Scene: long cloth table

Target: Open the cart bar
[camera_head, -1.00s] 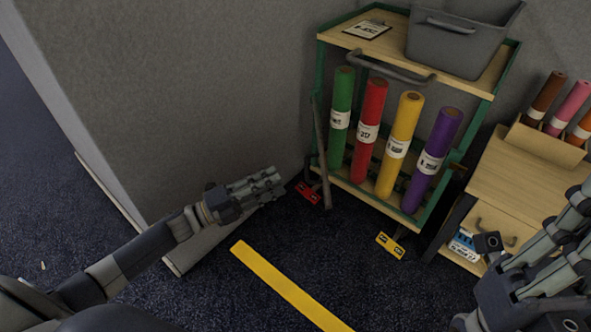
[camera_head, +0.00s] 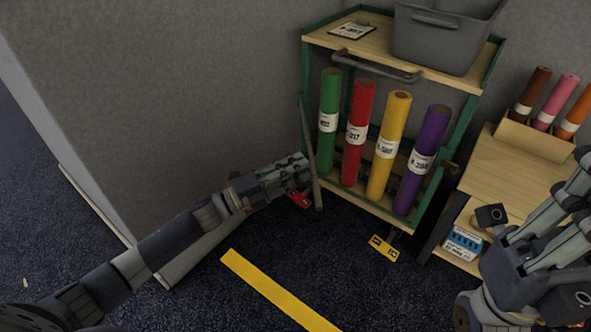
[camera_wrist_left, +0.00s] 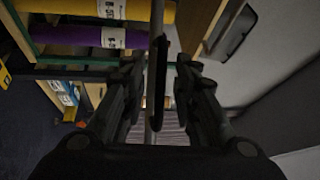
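The cart bar (camera_head: 309,150) is a thin grey bar standing slightly tilted at the left side of the green-framed cart (camera_head: 454,142). Its lower end is near the floor by a red caster pedal. In the left wrist view the bar (camera_wrist_left: 157,35) runs between the two open fingers, with a gap visible on each side. My right gripper (camera_head: 572,215) is at the right edge, away from the bar; its tips are partly cut off.
The cart holds green, red, yellow and purple rolls, with a grey bin (camera_head: 445,42) and clipboard on top. A grey wall block (camera_head: 170,110) stands left, close to my left arm. A wooden cabinet (camera_head: 510,180) is right. A yellow floor stripe (camera_head: 275,288) crosses clear carpet.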

